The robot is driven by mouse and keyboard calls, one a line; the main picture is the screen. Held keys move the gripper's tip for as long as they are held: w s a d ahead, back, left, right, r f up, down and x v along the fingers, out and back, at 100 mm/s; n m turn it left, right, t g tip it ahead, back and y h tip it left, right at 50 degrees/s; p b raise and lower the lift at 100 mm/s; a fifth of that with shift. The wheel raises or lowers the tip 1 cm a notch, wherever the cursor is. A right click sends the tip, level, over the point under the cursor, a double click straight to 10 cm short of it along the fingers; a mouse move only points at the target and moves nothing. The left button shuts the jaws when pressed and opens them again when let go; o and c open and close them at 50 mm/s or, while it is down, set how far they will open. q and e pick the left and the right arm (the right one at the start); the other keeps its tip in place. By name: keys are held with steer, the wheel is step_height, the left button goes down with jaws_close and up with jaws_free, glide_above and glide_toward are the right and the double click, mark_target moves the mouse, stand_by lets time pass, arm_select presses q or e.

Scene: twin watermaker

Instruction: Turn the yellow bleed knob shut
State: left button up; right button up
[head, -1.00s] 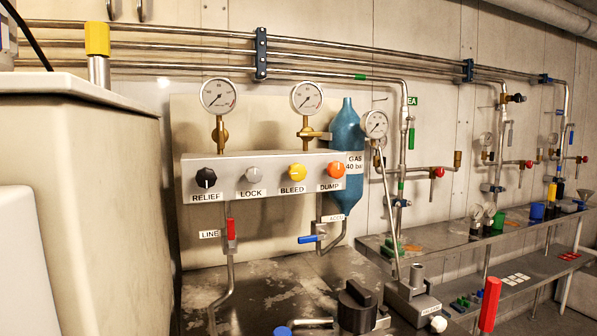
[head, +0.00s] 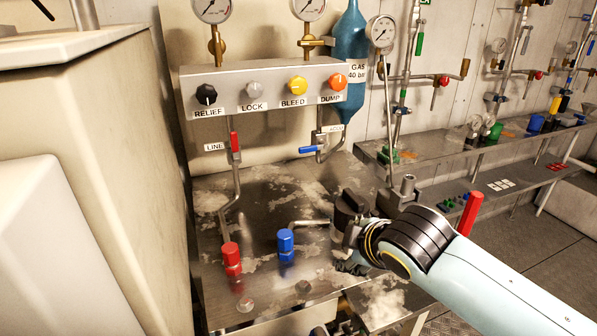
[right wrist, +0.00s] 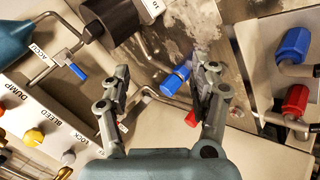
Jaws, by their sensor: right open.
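The yellow bleed knob (head: 297,86) is on the front of the grey manifold box (head: 225,82), above its BLEED label, between the grey lock knob and the orange dump knob. It also shows at the lower left in the right wrist view (right wrist: 34,137). My right arm comes in from the right in the head view. Its gripper (head: 349,265) is low over the bench, below and right of the manifold, partly hidden by the wrist. In the right wrist view my right gripper (right wrist: 162,88) is open and empty, apart from the bleed knob. My left gripper is out of view.
A red valve cap (head: 231,259) and a blue valve cap (head: 286,243) stand on the bench left of my gripper. A large black knob (head: 351,203) is close to my wrist. Pipes with a red lever (head: 235,142) and a blue lever (head: 309,150) hang below the manifold.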

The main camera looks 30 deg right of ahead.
steer(key=w+d+r+n+t+h, duration=0.1)
steer(key=w+d+r+n+t, duration=0.25)
steer(key=w+r+n, duration=0.45)
steer(key=n+t+p, duration=0.1)
steer(key=n+t, duration=0.5)
steer(key=n, duration=0.2)
glide_toward(300, 87)
steer(key=shift+m+g, duration=0.3)
steer(key=shift+g, duration=0.05)
steer(key=x, duration=1.1)
steer(key=shift+a+r+p, duration=0.1)
steer(key=shift+r+p, duration=0.2)
steer(key=shift+p, duration=0.1)
steer(key=shift+s, duration=0.1)
steer(key=c, duration=1.2)
